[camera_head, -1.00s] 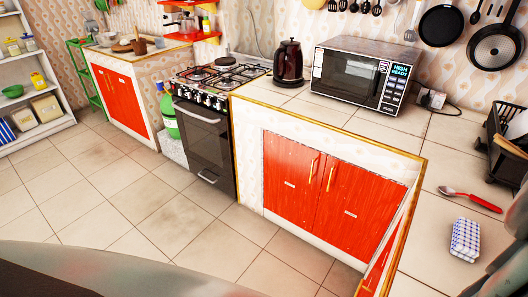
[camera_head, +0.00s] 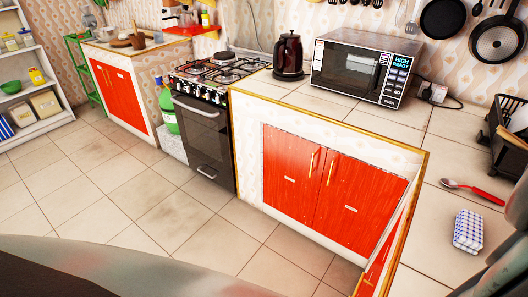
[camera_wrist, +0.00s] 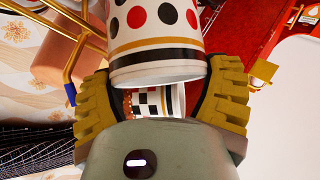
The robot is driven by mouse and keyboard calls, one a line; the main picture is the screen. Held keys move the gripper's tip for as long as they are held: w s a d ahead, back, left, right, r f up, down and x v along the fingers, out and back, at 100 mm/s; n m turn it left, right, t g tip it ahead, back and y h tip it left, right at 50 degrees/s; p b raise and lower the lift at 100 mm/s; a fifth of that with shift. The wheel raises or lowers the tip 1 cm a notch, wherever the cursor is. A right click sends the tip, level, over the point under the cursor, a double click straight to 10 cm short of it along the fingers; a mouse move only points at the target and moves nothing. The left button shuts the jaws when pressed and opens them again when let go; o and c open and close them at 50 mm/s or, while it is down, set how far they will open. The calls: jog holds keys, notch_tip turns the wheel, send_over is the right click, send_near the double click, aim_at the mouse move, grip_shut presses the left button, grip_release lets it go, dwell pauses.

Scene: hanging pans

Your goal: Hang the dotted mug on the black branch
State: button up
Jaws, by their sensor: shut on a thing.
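In the wrist view, my gripper (camera_wrist: 162,72) has its two yellow-brown fingers shut around the dotted mug (camera_wrist: 152,22), which is white with red and black dots and a dark and gold band near its lower edge. Its top is cut off by the frame. A smaller checkered, red and gold patterned piece (camera_wrist: 158,101) shows between the fingers; I cannot tell whether it belongs to this mug. A brass rod with a blue tip (camera_wrist: 69,84) is left of the gripper. I cannot make out the black branch. My gripper and the mug are not in the head view.
A dark wire rack (camera_wrist: 35,140) is at lower left and a red surface (camera_wrist: 238,30) at upper right in the wrist view. In the head view, the counter holds a kettle (camera_head: 288,54), microwave (camera_head: 358,68), red-handled spoon (camera_head: 472,190) and checked cloth (camera_head: 468,230). The floor is clear.

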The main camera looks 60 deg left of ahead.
jog(key=o, duration=1.1)
jog(key=shift+o, duration=0.2)
jog(key=shift+f, duration=0.1)
